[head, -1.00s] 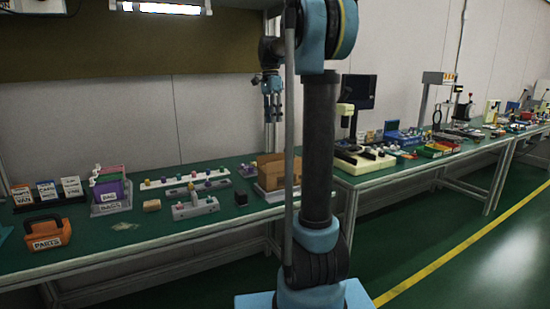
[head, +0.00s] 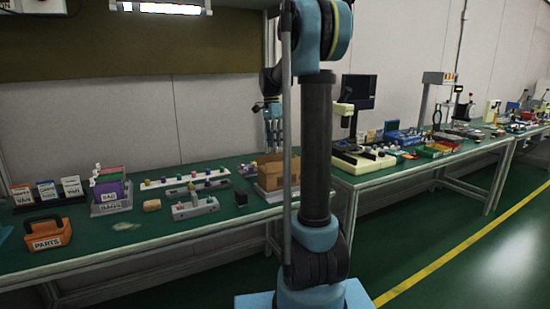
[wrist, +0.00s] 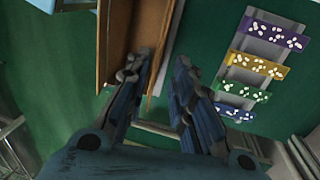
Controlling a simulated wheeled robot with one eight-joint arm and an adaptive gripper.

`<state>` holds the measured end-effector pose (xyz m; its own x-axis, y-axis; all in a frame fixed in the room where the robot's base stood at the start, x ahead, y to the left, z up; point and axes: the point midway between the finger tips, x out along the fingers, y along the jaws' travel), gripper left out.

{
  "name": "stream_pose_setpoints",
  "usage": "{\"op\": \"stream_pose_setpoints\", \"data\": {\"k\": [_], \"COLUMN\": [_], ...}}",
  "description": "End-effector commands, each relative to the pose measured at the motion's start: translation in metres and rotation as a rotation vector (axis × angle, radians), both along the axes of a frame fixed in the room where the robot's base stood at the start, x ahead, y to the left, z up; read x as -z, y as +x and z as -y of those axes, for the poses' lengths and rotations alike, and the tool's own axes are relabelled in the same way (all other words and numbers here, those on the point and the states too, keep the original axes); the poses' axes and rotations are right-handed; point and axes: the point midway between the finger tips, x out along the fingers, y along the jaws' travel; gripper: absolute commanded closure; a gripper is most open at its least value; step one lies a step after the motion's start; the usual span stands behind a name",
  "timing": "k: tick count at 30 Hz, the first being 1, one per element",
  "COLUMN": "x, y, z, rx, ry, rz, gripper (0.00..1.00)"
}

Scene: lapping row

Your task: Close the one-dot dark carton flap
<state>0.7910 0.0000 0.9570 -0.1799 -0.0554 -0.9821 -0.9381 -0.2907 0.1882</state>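A brown cardboard carton (head: 270,177) stands on the green bench in the head view, partly hidden behind my arm. I cannot make out a dot mark on either panel. My gripper (head: 274,140) hangs above the carton in the head view.
Purple (wrist: 272,30) and yellow (wrist: 257,66) strips with white marks, among others, lie to the right in the wrist view. In the head view, a peg block (head: 195,208), an orange parts box (head: 47,235) and a dark block (head: 241,198) stand left of the carton.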

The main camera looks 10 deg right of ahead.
Motion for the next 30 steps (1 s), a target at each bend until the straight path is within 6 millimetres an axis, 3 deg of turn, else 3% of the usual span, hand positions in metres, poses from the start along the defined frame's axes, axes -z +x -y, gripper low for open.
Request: {"op": "stream_pose_setpoints", "data": {"k": [10, 24, 27, 30], "x": [0.049, 0.061, 0.061, 0.06], "y": [-0.009, -0.011, -0.011, -0.011], "z": [0.003, 0.004, 0.004, 0.004], "rx": [0.0, 0.0, 0.0, 0.0], "ry": [0.0, 0.0, 0.0, 0.0], "rz": [0.0, 0.0, 0.0, 0.0], "gripper": [0.78, 0.78, 0.98, 1.0]}}
